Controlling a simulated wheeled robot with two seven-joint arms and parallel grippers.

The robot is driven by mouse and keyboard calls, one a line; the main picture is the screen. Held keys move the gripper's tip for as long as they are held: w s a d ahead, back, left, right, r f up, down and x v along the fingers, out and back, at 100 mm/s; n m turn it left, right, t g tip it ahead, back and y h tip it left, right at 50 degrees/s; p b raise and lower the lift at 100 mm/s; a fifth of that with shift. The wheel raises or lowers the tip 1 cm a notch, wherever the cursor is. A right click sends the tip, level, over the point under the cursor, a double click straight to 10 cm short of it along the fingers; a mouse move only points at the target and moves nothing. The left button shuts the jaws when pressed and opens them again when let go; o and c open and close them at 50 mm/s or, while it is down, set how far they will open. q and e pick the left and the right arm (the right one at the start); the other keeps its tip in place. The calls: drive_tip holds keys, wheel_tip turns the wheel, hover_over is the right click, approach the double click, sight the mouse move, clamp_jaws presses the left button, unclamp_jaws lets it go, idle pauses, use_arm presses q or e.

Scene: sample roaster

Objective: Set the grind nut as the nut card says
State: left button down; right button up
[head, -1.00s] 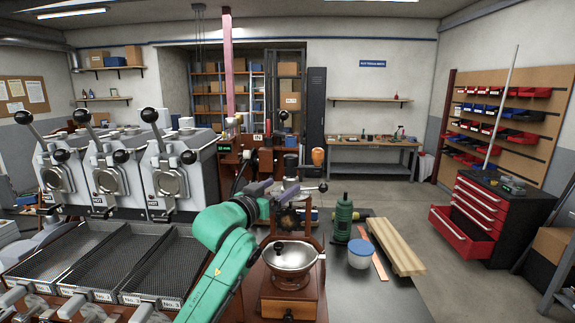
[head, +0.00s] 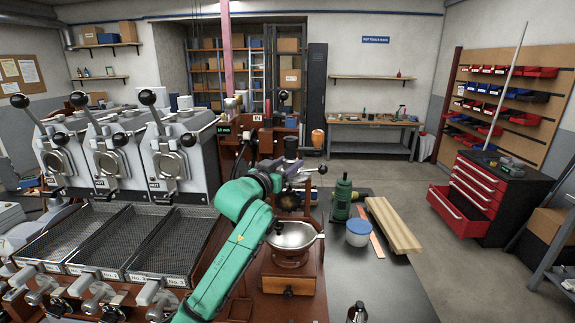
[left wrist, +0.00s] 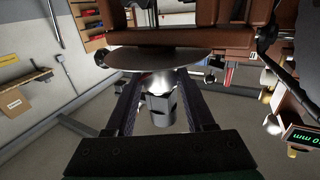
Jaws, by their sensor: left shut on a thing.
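My left gripper (head: 295,190) is just above and behind the bowl, at the grinder's upper part. In the left wrist view, my left gripper (left wrist: 160,84) has its fingers on both sides of a grey metal grind nut (left wrist: 160,108), under a round plate (left wrist: 160,58). It is shut on this nut. The fingers partly hide the nut's sides. I cannot make out a readable nut card. My right gripper is not in view.
A green bottle-shaped tool (head: 343,198), a blue-lidded tub (head: 359,232) and wooden boards (head: 393,225) stand right of the grinder. Roasters with mesh trays (head: 175,240) fill the left. A green display (left wrist: 302,138) shows at right in the wrist view.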

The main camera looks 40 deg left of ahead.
use_arm(q)
drive_tip(key=shift+y, duration=0.3)
drive_tip(key=n+y, duration=0.1)
drive_tip(key=n+g+y, duration=0.1)
drive_tip(key=shift+d+f+y, duration=0.1)
drive_tip(key=shift+d+y, duration=0.1)
drive_tip(key=shift+y, duration=0.2)
drive_tip(key=shift+w+d+f+n+g+y+b, duration=0.1)
drive_tip(key=shift+n+g+y+b, duration=0.15)
drive_tip(key=shift+n+y+b, duration=0.25)
drive_tip(key=shift+w+n+g+y+b, duration=0.1)
drive_tip(key=shift+n+g+y+b, duration=0.15)
drive_tip(key=shift+n+y, duration=0.25)
drive_tip(key=n+g+y+b, duration=0.1)
drive_tip(key=y, duration=0.1)
drive_tip(key=n+g+y+b, duration=0.1)
drive_tip(key=y+b, duration=0.1)
drive_tip(key=shift+d+n+g, duration=0.15)
drive_tip(key=shift+n+g, duration=0.25)
drive_tip(key=shift+w+n+g+y+b, duration=0.1)
drive_tip(key=shift+n+g+y+b, duration=0.85)
drive_tip(key=shift+g, duration=0.25)
drive_tip(key=shift+c, duration=1.3)
unclamp_jaws()
drive_tip(key=shift+w, duration=0.1)
